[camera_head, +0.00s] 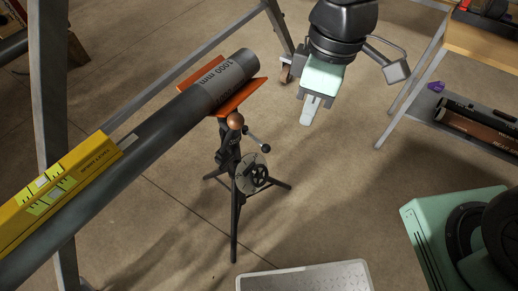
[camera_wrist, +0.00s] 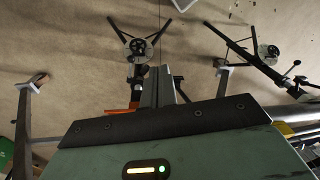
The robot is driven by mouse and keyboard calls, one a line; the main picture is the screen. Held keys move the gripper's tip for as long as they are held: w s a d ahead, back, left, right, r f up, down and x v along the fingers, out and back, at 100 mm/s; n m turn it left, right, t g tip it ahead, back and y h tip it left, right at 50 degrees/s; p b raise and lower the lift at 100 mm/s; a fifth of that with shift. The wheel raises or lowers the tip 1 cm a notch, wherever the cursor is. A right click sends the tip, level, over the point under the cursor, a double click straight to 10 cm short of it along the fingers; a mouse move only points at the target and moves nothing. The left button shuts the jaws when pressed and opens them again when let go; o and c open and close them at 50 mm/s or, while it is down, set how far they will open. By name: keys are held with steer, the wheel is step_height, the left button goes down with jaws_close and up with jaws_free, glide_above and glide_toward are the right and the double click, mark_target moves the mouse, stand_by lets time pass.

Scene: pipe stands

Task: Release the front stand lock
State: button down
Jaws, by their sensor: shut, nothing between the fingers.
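The front stand (camera_head: 234,180) is a black tripod with an orange V-shaped head (camera_head: 240,97), a round handwheel (camera_head: 259,175) and a copper-coloured ball knob (camera_head: 236,120). A thin lever with a ball end (camera_head: 265,148) sticks out to the right below the head; I cannot tell for sure which part is the lock. The dark pipe (camera_head: 175,113) rests in the head. My gripper (camera_head: 308,112) is shut and empty, to the right of the stand and apart from it. In the wrist view the stand's handwheel (camera_wrist: 138,48) shows beyond my gripper (camera_wrist: 157,82), which partly hides the stand.
A yellow spirit level (camera_head: 62,183) lies along the pipe. Grey metal frame legs (camera_head: 50,110) stand at the left. A second tripod (camera_wrist: 262,60) shows in the wrist view. A workbench (camera_head: 485,48) is at upper right. Floor (camera_head: 340,205) between is clear.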

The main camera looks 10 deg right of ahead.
steer(key=w+f+n+y+b, duration=0.2)
steer(key=w+f+n+b, duration=0.2)
steer(key=w+f+n, duration=0.4)
steer(key=w+f, duration=0.1)
steer(key=w, duration=0.5)
steer(key=shift+w+f+y+b, duration=0.2)
steer(key=shift+w+y+b, duration=0.1)
steer(key=shift+b, duration=0.05)
steer(key=shift+f, duration=0.1)
steer(key=b, duration=0.2)
glide_toward(255, 140)
steer(key=s+a+f, duration=0.2)
steer(key=s+f, duration=0.2)
steer(key=f, duration=0.3)
